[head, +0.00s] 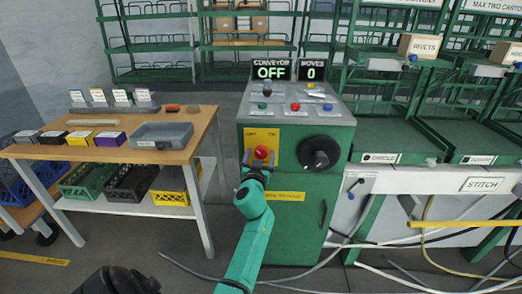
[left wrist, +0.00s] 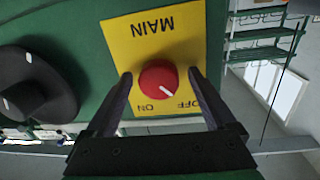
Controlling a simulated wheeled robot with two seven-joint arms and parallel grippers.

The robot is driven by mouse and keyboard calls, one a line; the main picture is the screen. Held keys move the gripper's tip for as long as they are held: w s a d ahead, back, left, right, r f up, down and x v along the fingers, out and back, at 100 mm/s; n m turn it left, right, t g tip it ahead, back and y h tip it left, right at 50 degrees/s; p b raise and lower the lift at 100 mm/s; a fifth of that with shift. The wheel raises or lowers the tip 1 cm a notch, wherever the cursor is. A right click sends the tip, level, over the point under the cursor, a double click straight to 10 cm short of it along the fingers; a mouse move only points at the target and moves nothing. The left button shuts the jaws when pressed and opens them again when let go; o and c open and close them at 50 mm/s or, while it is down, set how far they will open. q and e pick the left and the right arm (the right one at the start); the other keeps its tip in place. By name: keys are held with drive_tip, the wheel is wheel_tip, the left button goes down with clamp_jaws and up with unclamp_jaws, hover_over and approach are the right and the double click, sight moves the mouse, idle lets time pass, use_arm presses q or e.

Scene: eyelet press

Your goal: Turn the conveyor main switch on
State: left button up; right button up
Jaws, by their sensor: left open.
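The conveyor main switch is a red round knob (head: 261,152) on a yellow plate (head: 264,135) on the front of the green control cabinet. In the left wrist view the knob (left wrist: 158,80) has a white mark pointing toward the OFF label, and the plate (left wrist: 150,32) reads MAIN. The conveyor display (head: 270,70) reads OFF. My left gripper (head: 260,159) is at the switch, open, with one finger on each side of the knob; gaps show between fingers and knob. My right gripper is not in view.
A large black dial (head: 319,153) sits right of the switch. Coloured buttons (head: 295,107) are on the cabinet's sloped top. A wooden table (head: 95,153) with a grey bin (head: 160,135) stands left. Cables (head: 400,268) lie on the floor at right.

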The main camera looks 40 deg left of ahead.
use_arm(q)
drive_tip(key=shift+s+d+r, duration=0.2)
drive_tip(key=shift+r, duration=0.05)
drive_tip(key=shift+c, duration=0.3)
drive_tip(key=c, duration=1.3)
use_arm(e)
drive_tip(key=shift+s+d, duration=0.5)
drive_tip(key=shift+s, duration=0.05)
